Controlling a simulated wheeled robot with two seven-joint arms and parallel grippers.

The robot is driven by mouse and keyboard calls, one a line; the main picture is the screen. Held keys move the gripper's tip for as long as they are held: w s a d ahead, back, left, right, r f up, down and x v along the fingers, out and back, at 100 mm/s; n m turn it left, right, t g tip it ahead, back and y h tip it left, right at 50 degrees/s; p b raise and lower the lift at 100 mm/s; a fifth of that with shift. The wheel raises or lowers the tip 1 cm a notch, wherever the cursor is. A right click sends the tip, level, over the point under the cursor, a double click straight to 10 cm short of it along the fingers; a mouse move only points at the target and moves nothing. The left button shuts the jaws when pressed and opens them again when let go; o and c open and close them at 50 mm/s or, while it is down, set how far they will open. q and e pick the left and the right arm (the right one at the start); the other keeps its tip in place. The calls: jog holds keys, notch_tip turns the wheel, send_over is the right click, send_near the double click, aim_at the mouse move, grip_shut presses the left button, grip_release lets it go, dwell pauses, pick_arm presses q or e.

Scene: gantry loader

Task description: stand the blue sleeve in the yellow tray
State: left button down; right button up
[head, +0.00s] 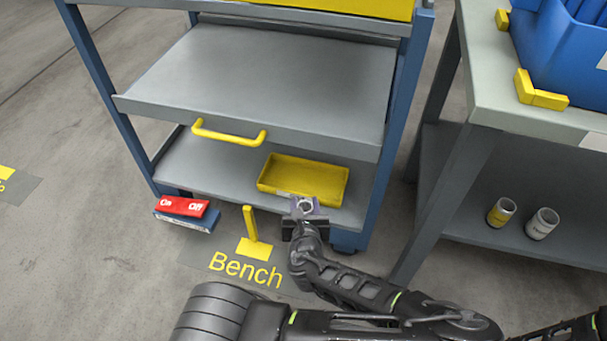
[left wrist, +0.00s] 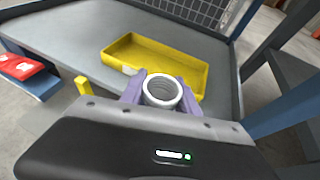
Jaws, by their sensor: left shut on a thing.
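The yellow tray (head: 263,185) lies on the lower shelf of the blue-framed cart, and it looks empty. It also shows in the left wrist view (left wrist: 118,65), just beyond the fingers. My left gripper (head: 305,206) is at the front edge of that shelf, in front of the tray. Its purple fingers are shut on a round hollow sleeve (left wrist: 162,90), held with its open end toward the wrist camera. Its rim looks pale grey; the fingers hide most of its side, so I cannot see blue on it. My right gripper is not in view.
The cart's middle shelf (head: 270,75), with a yellow handle (head: 230,134), overhangs the lower shelf (head: 200,165). A red On/Off switch box (head: 183,207) and a yellow post (head: 250,222) stand at the front. Two cups (head: 500,212) (head: 543,223) stand under the right-hand table (head: 500,110).

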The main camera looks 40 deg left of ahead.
pick_arm(q)
jog(key=b, duration=0.4)
send_over(304, 175)
jog(key=shift+s+d, duration=0.2)
jog(key=shift+s, duration=0.25)
jog(key=shift+w+a, duration=0.15)
jog(key=shift+w, duration=0.1)
jog(key=f+b, duration=0.3)
jog(key=shift+w+a+f, duration=0.1)
jog(key=shift+w+f, duration=0.1)
jog(key=shift+f, duration=0.1)
jog(key=shift+r, duration=0.1)
